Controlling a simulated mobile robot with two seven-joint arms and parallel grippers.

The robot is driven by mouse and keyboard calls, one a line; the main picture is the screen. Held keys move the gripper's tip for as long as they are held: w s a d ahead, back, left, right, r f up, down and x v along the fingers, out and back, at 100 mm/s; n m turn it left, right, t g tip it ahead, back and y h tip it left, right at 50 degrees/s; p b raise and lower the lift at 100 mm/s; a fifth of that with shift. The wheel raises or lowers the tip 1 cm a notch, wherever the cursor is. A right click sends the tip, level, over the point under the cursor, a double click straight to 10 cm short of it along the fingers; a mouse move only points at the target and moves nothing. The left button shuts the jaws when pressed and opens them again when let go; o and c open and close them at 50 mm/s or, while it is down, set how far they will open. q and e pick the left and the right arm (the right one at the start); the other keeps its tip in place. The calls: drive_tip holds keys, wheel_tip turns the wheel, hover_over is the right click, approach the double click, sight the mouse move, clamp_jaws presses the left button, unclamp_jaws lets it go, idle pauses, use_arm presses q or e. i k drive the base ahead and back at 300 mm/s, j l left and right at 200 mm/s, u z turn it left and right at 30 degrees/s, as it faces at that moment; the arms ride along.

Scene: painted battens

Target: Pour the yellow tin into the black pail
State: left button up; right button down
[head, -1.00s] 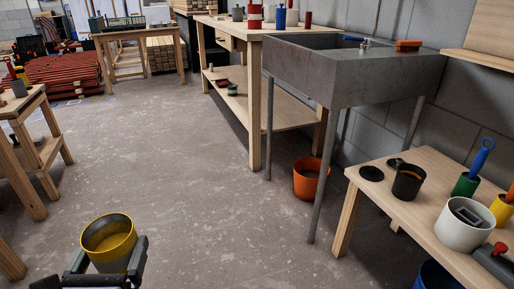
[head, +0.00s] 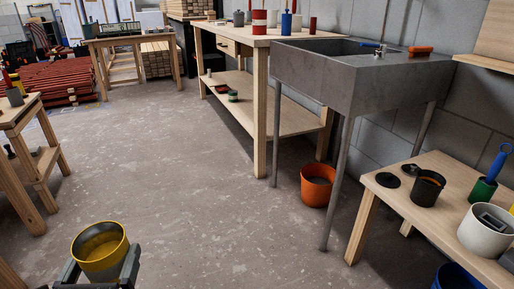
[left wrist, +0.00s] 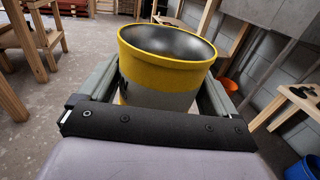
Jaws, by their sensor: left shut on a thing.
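The yellow tin (head: 100,251) is at the lower left of the head view, upright or nearly so, with its open top facing up. My left gripper (head: 102,266) is shut on it and holds it above the floor. In the left wrist view the tin (left wrist: 165,75) sits between the fingers, with a yellow rim, a grey band and a dark grey inside. The black pail (head: 428,188) stands upright on the low wooden bench at the right, well away from the tin. My right gripper is not in view.
The low bench (head: 408,212) also bears dark discs (head: 387,180), a white pail (head: 487,232) and a green pot (head: 482,190). An orange bucket (head: 317,186) stands under the grey sink (head: 345,85). A blue bucket (head: 455,277) is at the lower right. The middle floor is clear.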

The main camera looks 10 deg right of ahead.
sight(428, 185)
drive_tip(key=j+z, duration=0.1)
drive_tip(key=z, duration=2.2)
drive_tip(key=i+j, duration=0.1)
drive_tip(key=i, duration=0.4)
drive_tip(key=i+j, duration=0.15)
drive_tip(key=i, duration=0.35)
